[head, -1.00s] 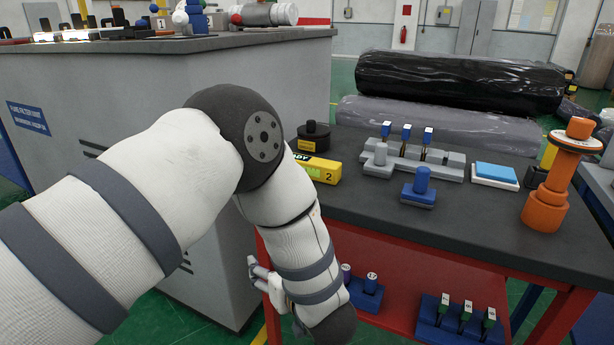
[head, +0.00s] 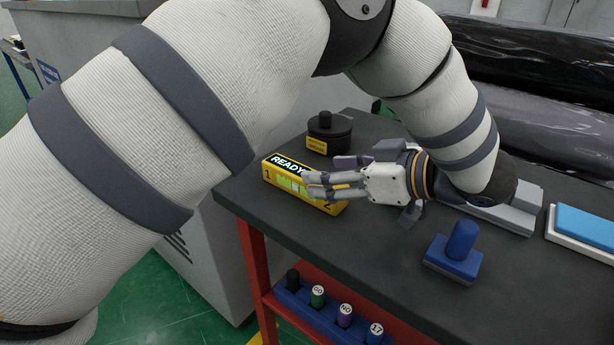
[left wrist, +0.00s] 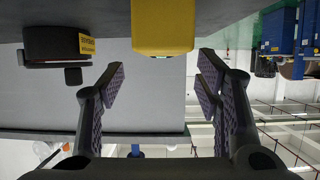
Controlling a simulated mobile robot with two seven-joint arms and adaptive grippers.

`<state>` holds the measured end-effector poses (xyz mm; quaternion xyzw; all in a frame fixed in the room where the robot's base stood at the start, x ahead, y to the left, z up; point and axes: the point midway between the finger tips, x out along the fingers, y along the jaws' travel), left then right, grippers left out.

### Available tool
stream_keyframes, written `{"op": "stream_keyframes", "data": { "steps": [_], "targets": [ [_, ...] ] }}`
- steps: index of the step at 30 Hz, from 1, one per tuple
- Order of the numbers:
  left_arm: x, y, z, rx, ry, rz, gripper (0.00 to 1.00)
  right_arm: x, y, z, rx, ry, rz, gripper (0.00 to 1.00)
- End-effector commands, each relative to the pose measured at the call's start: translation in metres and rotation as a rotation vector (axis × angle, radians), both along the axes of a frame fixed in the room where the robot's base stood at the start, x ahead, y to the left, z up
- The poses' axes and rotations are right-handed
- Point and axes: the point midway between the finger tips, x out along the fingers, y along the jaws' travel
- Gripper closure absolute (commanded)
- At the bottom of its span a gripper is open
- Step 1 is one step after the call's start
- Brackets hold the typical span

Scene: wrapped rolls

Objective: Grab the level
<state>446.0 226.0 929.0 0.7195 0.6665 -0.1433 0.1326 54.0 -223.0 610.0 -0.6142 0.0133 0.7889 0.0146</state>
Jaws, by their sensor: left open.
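The level is a yellow block (head: 283,178) with a green vial window and a "READY" label. It lies on the dark table near its left corner. In the left wrist view the level (left wrist: 163,25) shows its yellow end at the top middle, beyond and between the fingertips. My left gripper (head: 318,180) is open and empty. In the head view its fingers overlap the level's right part and hide some of it. In the left wrist view the two fingers (left wrist: 160,85) stand apart on either side, with a gap before the level. My right gripper is out of view.
A black round object (head: 330,135) with a yellow label stands just behind the level. A blue block with a knob (head: 458,250) stands to the right, and a blue-topped pad (head: 588,228) farther right. Several labelled plugs (head: 318,297) sit on the red lower shelf.

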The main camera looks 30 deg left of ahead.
Motion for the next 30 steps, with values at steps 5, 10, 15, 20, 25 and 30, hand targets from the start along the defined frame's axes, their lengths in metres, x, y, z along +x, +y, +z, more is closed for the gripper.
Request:
{"op": "stream_keyframes", "data": {
  "steps": [5, 10, 15, 20, 25, 30],
  "targets": [
    [0.001, 0.023, -0.008, 0.001, -0.002, 0.0, 0.42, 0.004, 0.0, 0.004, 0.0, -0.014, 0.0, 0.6],
    [0.0, 0.054, -0.019, 0.0, -0.004, 0.001, 0.42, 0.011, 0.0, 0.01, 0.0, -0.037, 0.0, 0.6],
    [0.002, 0.069, -0.028, 0.001, -0.003, 0.0, 0.42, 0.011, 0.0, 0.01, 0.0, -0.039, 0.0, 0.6],
    [0.002, 0.069, -0.029, 0.0, -0.003, -0.001, 0.42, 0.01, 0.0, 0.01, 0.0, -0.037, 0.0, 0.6],
    [0.002, 0.069, -0.029, 0.0, -0.003, -0.001, 0.76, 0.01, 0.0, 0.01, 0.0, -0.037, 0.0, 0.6],
    [0.002, 0.069, -0.028, 0.002, -0.004, -0.001, 1.0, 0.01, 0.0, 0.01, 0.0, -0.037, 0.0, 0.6]
  ]
}}
